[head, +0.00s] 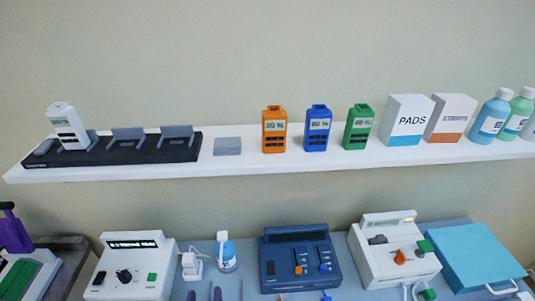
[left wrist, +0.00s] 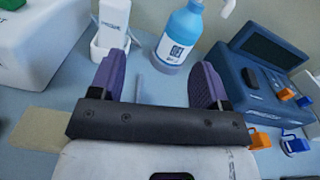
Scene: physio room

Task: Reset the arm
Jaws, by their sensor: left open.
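My left gripper (head: 204,295) shows only as two purple fingertips at the bottom edge of the head view. In the left wrist view my left gripper (left wrist: 158,85) has its purple fingers spread apart with nothing between them. It points toward a blue-labelled bottle (left wrist: 178,35) and a white device in a stand (left wrist: 112,28), both beyond the fingertips. In the head view the bottle (head: 226,254) and the white device (head: 192,264) stand on the counter just behind the fingers.
A white shelf (head: 230,167) holds a black charging dock (head: 120,155), coloured units and boxes. On the counter stand a white console (head: 130,268), a dark blue console (head: 300,262), another white console (head: 390,262) and a light blue case (head: 478,258). Orange and blue clips lie beside the dark blue console.

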